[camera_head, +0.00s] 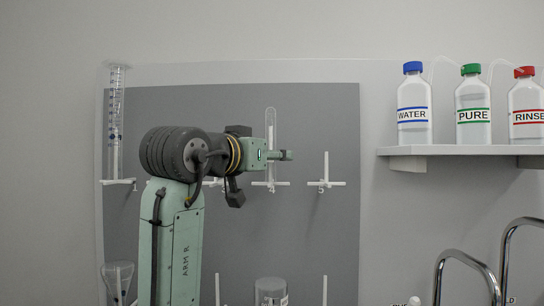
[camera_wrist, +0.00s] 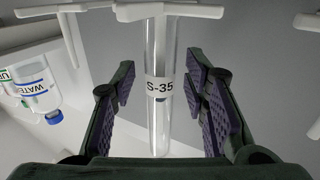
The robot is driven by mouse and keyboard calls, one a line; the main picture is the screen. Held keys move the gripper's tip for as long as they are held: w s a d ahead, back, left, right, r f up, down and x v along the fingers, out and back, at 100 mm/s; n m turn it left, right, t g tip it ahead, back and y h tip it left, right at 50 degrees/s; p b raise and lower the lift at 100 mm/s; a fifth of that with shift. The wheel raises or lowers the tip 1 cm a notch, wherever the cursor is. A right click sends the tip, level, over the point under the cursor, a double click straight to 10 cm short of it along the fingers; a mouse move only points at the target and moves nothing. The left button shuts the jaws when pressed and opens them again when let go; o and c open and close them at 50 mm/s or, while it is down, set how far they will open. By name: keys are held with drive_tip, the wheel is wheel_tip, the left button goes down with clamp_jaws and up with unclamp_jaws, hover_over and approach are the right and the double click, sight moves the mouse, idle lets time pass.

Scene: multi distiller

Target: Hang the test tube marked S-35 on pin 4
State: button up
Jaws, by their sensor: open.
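The clear test tube marked S-35 (camera_wrist: 158,120) stands mouth-down over a white pin, its rounded closed end up in the head view (camera_head: 271,122). The pin (camera_head: 271,184) is on the grey board, left of the one labelled 5; its own small label looks like 4. In the wrist view the picture is upside down, and the white pin base (camera_wrist: 168,12) meets the tube's mouth end. My gripper (camera_wrist: 162,82) is open with its purple-padded fingers on either side of the tube, gaps showing on both sides. In the head view my gripper (camera_head: 284,155) is at the tube's mid-height.
Pin 5 (camera_head: 325,183) is empty to the right. A graduated cylinder (camera_head: 115,125) hangs at the left. More pins and glassware are along the lower board. A shelf (camera_head: 420,151) at right holds bottles WATER (camera_head: 413,100), PURE (camera_head: 473,98) and RINSE (camera_head: 525,98). Curved metal rails stand at lower right.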

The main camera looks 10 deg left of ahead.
drive_tip(key=v, duration=1.1)
drive_tip(key=shift+s, duration=0.35)
drive_tip(key=shift+r, duration=0.1)
drive_tip(key=s+d+r+p, duration=0.1)
drive_tip(key=s+r+p, duration=0.1)
drive_tip(key=s+r, duration=0.3)
drive_tip(key=s+d+r+p, duration=0.2)
drive_tip(key=s+r, duration=0.3)
drive_tip(key=s, duration=0.6)
drive_tip(key=shift+s, duration=0.3)
